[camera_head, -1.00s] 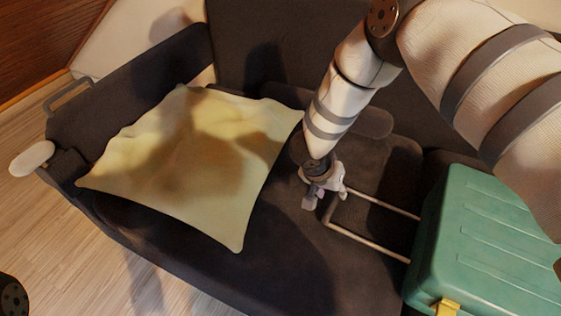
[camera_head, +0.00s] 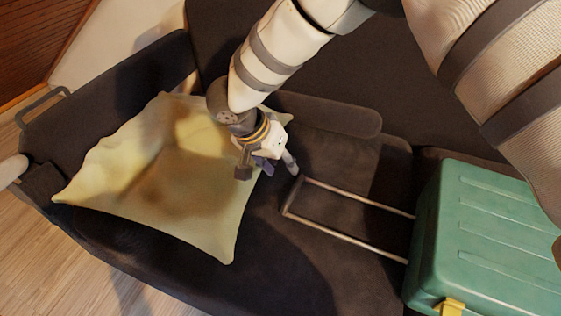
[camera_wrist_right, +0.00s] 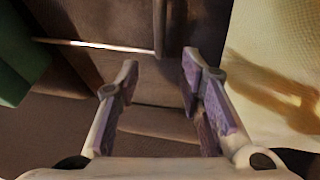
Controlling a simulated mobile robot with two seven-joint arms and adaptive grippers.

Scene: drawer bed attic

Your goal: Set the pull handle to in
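The pull handle (camera_head: 291,197) is a thin metal U-shaped frame. It sticks out to the left from a green suitcase (camera_head: 490,235) that lies on the dark sofa. Its crossbar stands well clear of the case. My right gripper (camera_head: 268,168) is just left of and above the crossbar's upper end, over the pillow's right edge. In the right wrist view its purple-padded fingers (camera_wrist_right: 160,60) are spread apart with nothing between them. The handle also shows there (camera_wrist_right: 160,28), beyond the fingertips, with one rod running left to the green case. My left gripper is not visible.
A cream pillow (camera_head: 165,190) lies on the dark sofa (camera_head: 345,275) to the left of the handle. A yellow latch (camera_head: 452,306) shows on the case's front edge. The seat between pillow and case is otherwise clear. Wooden floor (camera_head: 65,265) lies at lower left.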

